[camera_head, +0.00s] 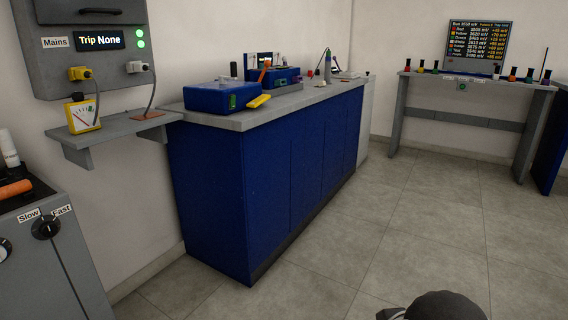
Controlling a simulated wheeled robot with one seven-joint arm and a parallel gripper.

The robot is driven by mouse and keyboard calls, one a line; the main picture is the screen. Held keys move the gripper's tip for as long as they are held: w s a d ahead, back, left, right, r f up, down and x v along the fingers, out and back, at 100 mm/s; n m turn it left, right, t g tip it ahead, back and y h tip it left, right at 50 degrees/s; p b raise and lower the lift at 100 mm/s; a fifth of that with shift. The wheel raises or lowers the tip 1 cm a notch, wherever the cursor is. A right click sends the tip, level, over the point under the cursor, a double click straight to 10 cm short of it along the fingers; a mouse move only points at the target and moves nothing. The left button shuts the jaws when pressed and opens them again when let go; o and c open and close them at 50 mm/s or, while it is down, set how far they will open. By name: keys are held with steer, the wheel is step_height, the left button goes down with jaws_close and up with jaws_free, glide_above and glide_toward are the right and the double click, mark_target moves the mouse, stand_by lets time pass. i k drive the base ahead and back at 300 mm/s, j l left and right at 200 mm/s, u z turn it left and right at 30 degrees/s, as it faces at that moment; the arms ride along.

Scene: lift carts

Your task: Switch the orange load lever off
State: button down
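A small upright orange piece (264,71), which may be the orange load lever, stands by the blue boxes on the blue workbench. It leans slightly to the right and is too small for me to read its position. A blue box (212,98) with a green patch sits in front of it, and a second blue box (284,78) is just behind. My gripper's fingers are not in view. A dark rounded shape at the bottom right edge seems to be part of my arm, far from the bench.
The blue workbench (240,195) runs along the wall, with a yellow item (259,101) at its edge. At left are a mains panel (90,45), a wall shelf (118,134) and a grey unit with a Slow/Fast knob (46,227). A grey table (470,85) stands far right. Middle floor is clear.

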mark_target(267, 63)
steer(key=i+z, duration=0.25)
steer(key=i, duration=2.15)
steer(key=i+u, duration=0.2)
steer(key=u, duration=0.2)
steer(key=i+j, duration=0.05)
